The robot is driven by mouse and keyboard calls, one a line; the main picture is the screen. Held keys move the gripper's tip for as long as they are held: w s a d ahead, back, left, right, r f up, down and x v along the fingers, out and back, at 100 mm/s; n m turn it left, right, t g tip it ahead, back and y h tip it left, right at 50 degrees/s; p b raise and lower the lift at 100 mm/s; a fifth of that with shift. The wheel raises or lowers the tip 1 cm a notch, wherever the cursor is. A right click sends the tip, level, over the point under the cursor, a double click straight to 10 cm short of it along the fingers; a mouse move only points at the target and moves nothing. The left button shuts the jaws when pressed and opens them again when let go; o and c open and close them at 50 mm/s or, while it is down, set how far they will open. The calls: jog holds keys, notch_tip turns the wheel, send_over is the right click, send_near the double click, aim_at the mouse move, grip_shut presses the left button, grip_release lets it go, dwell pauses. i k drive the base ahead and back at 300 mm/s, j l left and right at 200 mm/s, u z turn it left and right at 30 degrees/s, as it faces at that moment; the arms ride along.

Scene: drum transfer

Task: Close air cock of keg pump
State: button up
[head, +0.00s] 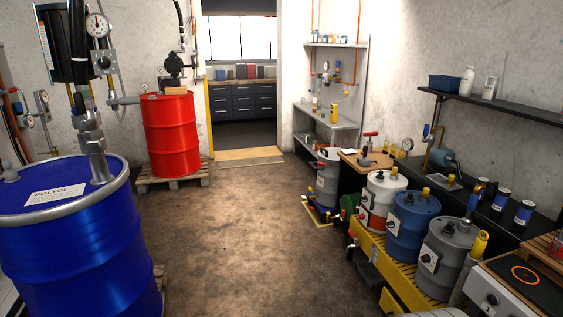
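My gripper is not in view.
A large blue drum (75,240) with pump fittings stands near on the left. A red drum (172,135) stands on a pallet (174,182) farther back. A yellow rack (390,262) and dark bench (510,215) line the right. The middle floor (240,240) is clear.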

aim_at(426, 131)
jog(key=i, duration=2.85)
jog(key=i+z, duration=0.25)
jog(key=i, duration=0.25)
jog(key=i+j+z, duration=0.25)
jog(key=i, duration=0.2)
jog(key=i+j+z, duration=0.25)
jog(key=i, duration=0.2)
jog(key=i+j+z, duration=0.8)
jog(key=z, duration=0.15)
jog(key=i+j+z, duration=0.25)
jog(key=j+z, duration=0.2)
jog(key=j, duration=0.2)
jog(key=z, duration=1.8)
